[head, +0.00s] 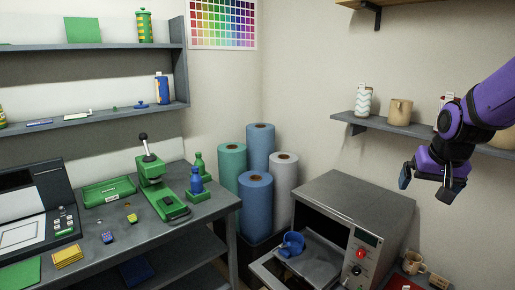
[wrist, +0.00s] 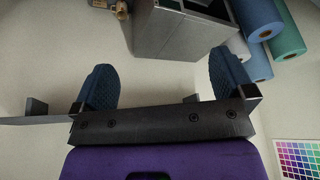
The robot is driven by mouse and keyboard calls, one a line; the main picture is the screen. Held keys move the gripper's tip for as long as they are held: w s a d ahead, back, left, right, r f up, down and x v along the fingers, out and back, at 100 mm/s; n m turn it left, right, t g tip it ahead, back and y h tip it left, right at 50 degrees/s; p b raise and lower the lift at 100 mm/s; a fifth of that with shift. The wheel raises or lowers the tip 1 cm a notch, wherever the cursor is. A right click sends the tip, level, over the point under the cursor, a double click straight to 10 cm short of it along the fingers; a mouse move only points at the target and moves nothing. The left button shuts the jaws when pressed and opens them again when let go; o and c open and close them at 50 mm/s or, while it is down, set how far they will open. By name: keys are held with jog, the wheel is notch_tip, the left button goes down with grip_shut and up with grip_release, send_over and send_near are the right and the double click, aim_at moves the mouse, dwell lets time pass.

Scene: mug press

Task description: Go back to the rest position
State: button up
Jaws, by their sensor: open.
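My gripper (head: 427,184) is in the upper right of the head view, on the purple arm, in the air in front of the wall shelf and above the grey oven-like machine. Its two blue-padded fingers are apart, with nothing between them. In the wrist view my gripper (wrist: 165,88) also shows spread and empty. A blue mug (head: 292,244) sits at the open front of the grey machine (head: 355,205), apart from my gripper.
A wall shelf (head: 400,127) with mugs runs behind my gripper. A tan mug (head: 412,262) stands right of the machine. Rolls (head: 256,190) stand in the corner. A green press (head: 160,185) stands on the left bench (head: 130,236). The air around my gripper looks clear.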

jog(key=s+a+r+n, duration=0.2)
jog(key=s+a+r, duration=0.2)
jog(key=s, duration=0.6)
jog(key=s+a+r+n+y, duration=0.1)
jog(key=s+a+r, duration=0.3)
jog(key=s, duration=0.6)
jog(key=shift+s+a+r+n+t, duration=0.2)
jog(key=shift+s+a+n+t, duration=0.1)
jog(key=shift+n+t, duration=0.1)
